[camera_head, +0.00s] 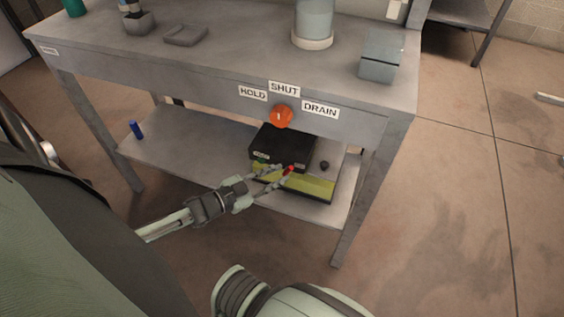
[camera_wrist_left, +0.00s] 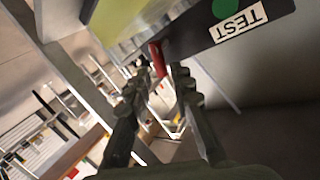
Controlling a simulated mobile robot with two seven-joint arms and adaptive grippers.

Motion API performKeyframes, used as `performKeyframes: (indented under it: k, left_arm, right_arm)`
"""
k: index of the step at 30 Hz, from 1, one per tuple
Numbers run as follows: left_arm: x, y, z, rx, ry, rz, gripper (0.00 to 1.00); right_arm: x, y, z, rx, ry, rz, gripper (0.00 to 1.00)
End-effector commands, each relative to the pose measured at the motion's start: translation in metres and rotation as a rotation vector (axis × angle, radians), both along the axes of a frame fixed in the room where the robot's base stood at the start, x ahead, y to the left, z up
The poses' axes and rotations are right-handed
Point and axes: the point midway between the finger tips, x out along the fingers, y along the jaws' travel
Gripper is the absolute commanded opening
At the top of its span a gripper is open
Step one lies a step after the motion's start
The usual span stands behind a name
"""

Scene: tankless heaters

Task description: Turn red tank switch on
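The red switch (camera_head: 291,168) is on the front of a black box (camera_head: 285,143) on the lower shelf of the workbench. In the left wrist view the red switch (camera_wrist_left: 157,57) juts from the box's edge as a small red lever. My left gripper (camera_head: 276,179) comes in from the left with its fingers apart. The fingertips are close to the front of the box, one near the red switch. In the left wrist view the switch shows between the two open fingers (camera_wrist_left: 162,82); I cannot tell whether they touch it. My right gripper is not in view.
An orange knob (camera_head: 282,116) with HOLD, SHUT and DRAIN labels is on the bench front above the box. A green button (camera_wrist_left: 224,8) sits by a TEST label. A yellow-green item (camera_head: 312,187) lies below the box. A blue cylinder (camera_head: 136,130) stands at the shelf's left.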

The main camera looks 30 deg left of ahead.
Motion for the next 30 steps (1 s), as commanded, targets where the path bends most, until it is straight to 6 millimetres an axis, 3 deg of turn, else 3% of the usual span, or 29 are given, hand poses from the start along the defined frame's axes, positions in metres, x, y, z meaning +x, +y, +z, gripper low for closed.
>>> performKeyframes:
  k: [6,13,30]
  left_arm:
    - [-0.047,0.016,0.007,0.000,0.004,-0.001,0.22]
    - [-0.080,0.027,0.014,0.000,0.003,0.000,0.22]
    - [-0.088,0.030,0.016,-0.001,0.001,0.001,0.22]
  right_arm:
    - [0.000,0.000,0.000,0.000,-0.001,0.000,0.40]
    - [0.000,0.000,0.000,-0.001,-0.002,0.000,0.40]
    - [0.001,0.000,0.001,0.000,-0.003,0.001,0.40]
